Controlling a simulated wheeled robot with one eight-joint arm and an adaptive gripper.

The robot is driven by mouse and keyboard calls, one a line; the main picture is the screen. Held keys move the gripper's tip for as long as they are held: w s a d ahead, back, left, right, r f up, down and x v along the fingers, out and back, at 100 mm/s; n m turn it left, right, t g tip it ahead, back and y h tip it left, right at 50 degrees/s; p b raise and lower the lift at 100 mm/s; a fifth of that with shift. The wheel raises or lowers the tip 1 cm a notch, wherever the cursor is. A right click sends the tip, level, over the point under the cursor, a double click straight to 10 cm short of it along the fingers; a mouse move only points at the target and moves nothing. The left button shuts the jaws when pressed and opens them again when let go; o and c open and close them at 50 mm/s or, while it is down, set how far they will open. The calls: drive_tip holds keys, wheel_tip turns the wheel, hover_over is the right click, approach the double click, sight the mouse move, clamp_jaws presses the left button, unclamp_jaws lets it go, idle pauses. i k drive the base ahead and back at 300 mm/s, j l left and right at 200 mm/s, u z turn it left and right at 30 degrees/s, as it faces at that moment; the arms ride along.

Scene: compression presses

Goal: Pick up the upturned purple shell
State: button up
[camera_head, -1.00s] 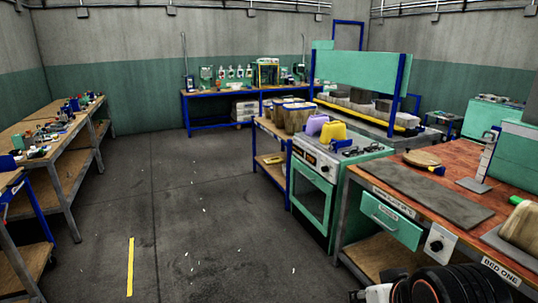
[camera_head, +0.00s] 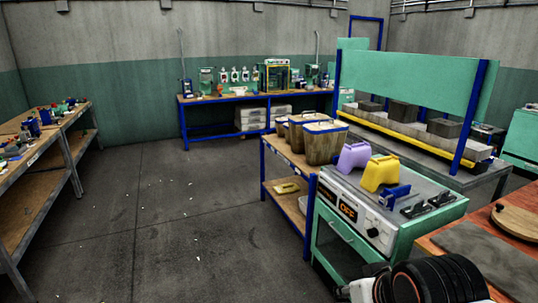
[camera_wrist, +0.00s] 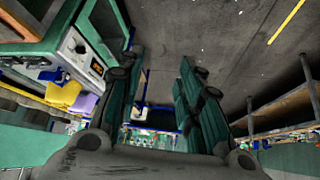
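The purple shell (camera_head: 353,157) sits on top of the green oven-like unit (camera_head: 370,205), at its back left, beside a yellow shell (camera_head: 380,172). It looks like a flared cup. In the wrist view, which looks upside down, the purple shell (camera_wrist: 84,104) and the yellow shell (camera_wrist: 63,95) are at the left, well away from my fingers. My gripper (camera_wrist: 158,75) is open and empty, its two dark green fingers spread apart over the floor. The gripper is not clear in the head view; only part of my dark arm shows at the bottom right.
Brown bins (camera_head: 324,141) stand on a blue-legged wooden bench left of the shells. Blue and black clips (camera_head: 395,195) lie right of the yellow shell. A round wooden board (camera_head: 519,219) lies on the red-brown bench.

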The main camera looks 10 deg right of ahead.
sight(352, 156)
drive_tip(key=i, duration=1.1)
drive_tip(key=i+j+z, duration=0.1)
drive_tip(key=i, duration=1)
